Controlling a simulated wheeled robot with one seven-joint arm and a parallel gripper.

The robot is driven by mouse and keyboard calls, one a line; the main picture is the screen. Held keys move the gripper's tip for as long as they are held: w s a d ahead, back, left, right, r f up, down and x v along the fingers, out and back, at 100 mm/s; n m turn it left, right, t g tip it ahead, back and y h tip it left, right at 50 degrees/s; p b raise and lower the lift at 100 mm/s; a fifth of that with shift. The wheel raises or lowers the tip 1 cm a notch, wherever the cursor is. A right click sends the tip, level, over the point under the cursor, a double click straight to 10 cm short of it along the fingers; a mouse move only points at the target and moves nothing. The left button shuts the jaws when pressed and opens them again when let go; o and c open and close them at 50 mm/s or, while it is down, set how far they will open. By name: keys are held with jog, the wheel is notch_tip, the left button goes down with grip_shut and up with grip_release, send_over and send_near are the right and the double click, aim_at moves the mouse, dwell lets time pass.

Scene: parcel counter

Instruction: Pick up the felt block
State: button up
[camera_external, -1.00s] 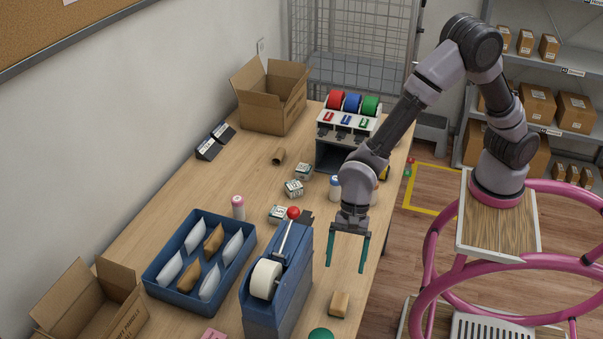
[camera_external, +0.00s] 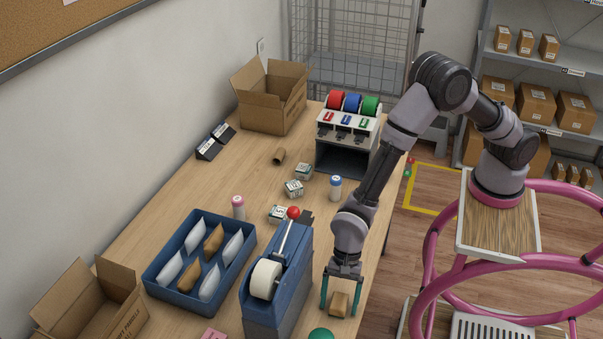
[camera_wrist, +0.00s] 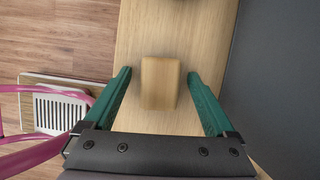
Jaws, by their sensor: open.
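A tan block (camera_external: 339,303), the only thing here that fits the felt block, lies on the wooden counter near its right edge; its material is not clear. It also shows in the wrist view (camera_wrist: 160,84), near the middle. My gripper (camera_external: 338,313) is open, pointing down over the block. In the wrist view, the green fingers (camera_wrist: 158,74) stand one on each side of the block, with a gap on both sides. The block is not held. In the outside view, the gripper hides part of its top.
A blue tape dispenser (camera_external: 280,290) stands close to the left of the gripper. A green round object (camera_external: 321,334) is in front. A blue tray (camera_external: 160,283) with packets is farther left. The counter's edge and floor (camera_external: 420,260) are to the right.

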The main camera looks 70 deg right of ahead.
grip_shut()
